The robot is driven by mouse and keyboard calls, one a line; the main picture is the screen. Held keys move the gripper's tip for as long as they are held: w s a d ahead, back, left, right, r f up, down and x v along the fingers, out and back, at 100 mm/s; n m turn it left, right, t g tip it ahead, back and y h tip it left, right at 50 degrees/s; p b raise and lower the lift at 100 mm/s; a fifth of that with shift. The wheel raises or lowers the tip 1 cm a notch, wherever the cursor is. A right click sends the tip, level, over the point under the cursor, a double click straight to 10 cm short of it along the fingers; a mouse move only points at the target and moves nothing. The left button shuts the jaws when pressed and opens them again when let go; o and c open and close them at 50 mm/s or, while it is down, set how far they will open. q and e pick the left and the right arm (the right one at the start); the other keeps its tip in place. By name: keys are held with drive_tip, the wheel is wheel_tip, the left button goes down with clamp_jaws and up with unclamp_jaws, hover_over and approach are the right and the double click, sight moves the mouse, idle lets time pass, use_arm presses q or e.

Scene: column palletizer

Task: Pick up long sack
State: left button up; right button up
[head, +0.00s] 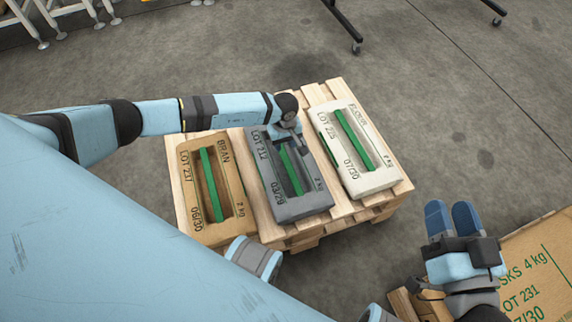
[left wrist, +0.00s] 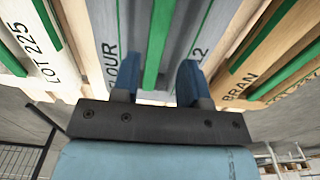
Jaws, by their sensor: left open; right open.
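Three sacks lie side by side on a wooden pallet (head: 395,203): a brown BRAN sack (head: 236,228), a dark grey LOT 212 sack (head: 290,210) and a white LOT 225 sack (head: 376,184). Each has green strips in a recessed top. My left gripper (head: 296,138) is at the far end of the grey sack. In the left wrist view its open fingers (left wrist: 158,80) stand either side of a green strip; contact is unclear. A larger tan LOT 231, 4 kg item (head: 545,262), perhaps the long sack, is cut off at lower right. My right gripper (head: 452,214) is open and empty beside it.
Wood (head: 403,303) shows beside the tan item. Wheeled black legs (head: 356,46) stand beyond the pallet, and white-footed legs (head: 42,43) at the far left. The grey concrete floor (head: 450,110) between is clear.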

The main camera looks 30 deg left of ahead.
sight(286, 158)
use_arm(q)
wheel_tip(286, 158, down, 3)
drive_tip(key=shift+f+b, duration=0.1)
drive_tip(key=shift+b, duration=0.25)
drive_tip(key=shift+s+d+f+b, duration=0.15)
drive_tip(key=shift+f+b, duration=0.2)
drive_tip(key=shift+f, duration=0.2)
wheel_tip(286, 158, down, 4)
drive_tip(key=shift+d+r+b, duration=0.1)
drive_tip(key=shift+d+b, duration=0.05)
drive_tip(key=shift+b, duration=0.9)
drive_tip(key=shift+f, duration=0.25)
drive_tip(key=shift+r, duration=0.1)
use_arm(e)
drive_tip(key=shift+n+g, duration=0.6)
drive_tip(key=shift+g, duration=0.1)
drive_tip(key=f, duration=0.4)
drive_tip(key=shift+w+f, duration=0.15)
drive_tip(key=shift+w, duration=0.05)
use_arm(q)
clamp_jaws()
drive_tip(key=shift+r, duration=0.15)
